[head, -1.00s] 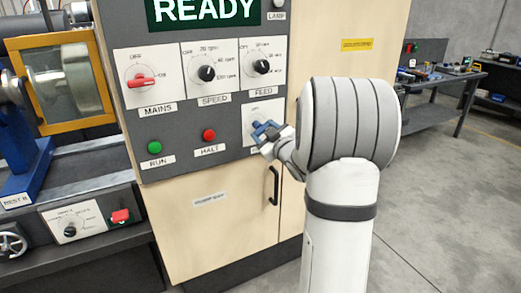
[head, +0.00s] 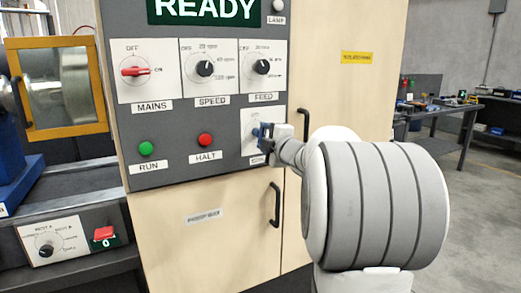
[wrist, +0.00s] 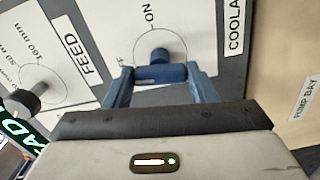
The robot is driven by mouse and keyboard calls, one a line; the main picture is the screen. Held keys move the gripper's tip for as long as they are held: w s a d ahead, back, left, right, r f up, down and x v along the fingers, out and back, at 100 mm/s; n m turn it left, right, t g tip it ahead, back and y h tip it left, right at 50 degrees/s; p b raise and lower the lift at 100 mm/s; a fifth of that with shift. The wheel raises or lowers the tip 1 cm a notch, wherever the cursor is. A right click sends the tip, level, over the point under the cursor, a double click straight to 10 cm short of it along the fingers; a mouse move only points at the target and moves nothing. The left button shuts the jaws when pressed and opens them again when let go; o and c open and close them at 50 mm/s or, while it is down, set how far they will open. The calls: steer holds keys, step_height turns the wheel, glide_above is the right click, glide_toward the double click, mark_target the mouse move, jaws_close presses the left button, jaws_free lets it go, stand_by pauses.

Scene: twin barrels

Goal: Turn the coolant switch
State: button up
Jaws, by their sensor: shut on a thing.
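The coolant switch has a blue knob (wrist: 160,72) on a white plate (wrist: 190,40) with a printed circle. The wrist view shows this plate turned on its side, with "ON" and a partly hidden "OFF" by the circle and a cut-off "COOLA" label (wrist: 235,25). My gripper (wrist: 161,77) has its two blue fingers on either side of the knob and is shut on it. In the head view my gripper (head: 266,132) is at the coolant plate (head: 248,122), low on the right of the grey panel, and hides most of the knob. I cannot tell which mark the knob points to.
The feed knob (head: 263,67) and speed knob (head: 205,69) sit above. The red mains switch (head: 135,71), green run button (head: 145,148) and red halt button (head: 205,140) are further left. A black door handle (head: 274,204) sticks out below the coolant plate.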

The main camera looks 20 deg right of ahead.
steer(key=shift+f+n+b, duration=0.1)
steer(key=shift+n+b, duration=0.6)
steer(key=shift+n, duration=0.1)
steer(key=o, duration=1)
steer(key=s, duration=0.7)
steer(key=shift+s+d+p, duration=0.1)
steer(key=shift+s+p, duration=0.2)
steer(key=shift+s, duration=0.1)
